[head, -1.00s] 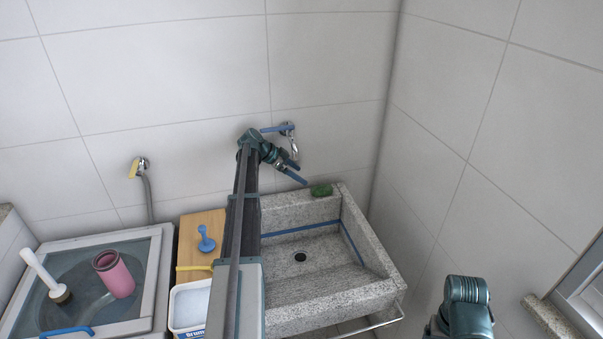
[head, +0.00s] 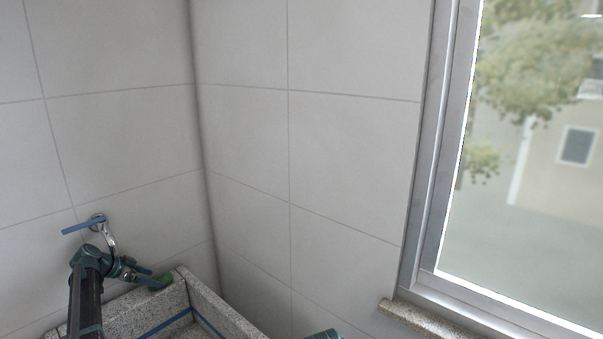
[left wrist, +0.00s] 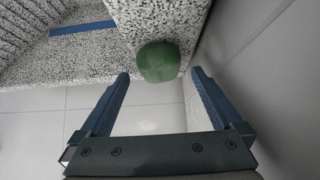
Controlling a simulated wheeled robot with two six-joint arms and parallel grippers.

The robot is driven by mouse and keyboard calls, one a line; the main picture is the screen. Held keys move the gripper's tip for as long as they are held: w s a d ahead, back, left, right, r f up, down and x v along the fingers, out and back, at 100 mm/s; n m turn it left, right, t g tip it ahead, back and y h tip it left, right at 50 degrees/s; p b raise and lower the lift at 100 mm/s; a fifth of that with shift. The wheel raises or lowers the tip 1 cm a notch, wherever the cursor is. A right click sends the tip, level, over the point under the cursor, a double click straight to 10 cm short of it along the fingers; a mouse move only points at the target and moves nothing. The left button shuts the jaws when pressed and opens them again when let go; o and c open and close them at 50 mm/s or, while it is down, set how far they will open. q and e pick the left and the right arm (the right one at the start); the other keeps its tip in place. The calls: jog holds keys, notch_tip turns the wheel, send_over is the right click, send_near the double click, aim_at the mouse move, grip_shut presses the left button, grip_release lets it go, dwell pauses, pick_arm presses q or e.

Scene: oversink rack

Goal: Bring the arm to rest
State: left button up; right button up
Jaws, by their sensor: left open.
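My left gripper (head: 150,276) is at the lower left of the head view, near the back corner of the stone sink (head: 222,315). Its two blue fingers are apart with nothing between them, as the left wrist view also shows (left wrist: 160,74). A green sponge-like object (head: 161,283) lies on the sink rim by the fingers. In the left wrist view the green object (left wrist: 158,62) appears just beyond the fingertips, on the speckled rim. Only a teal piece of my right arm shows at the bottom edge of the head view; its gripper is out of view.
A wall tap with a blue handle (head: 84,226) is just above my left arm. Tiled walls meet behind the sink corner. A window (head: 520,160) with a stone sill (head: 430,322) is on the right. The space before the right wall looks clear.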

pick_arm(q)
jog(key=shift+b+x, duration=0.6)
jog(key=shift+x, duration=0.65)
jog(key=shift+r, duration=0.1)
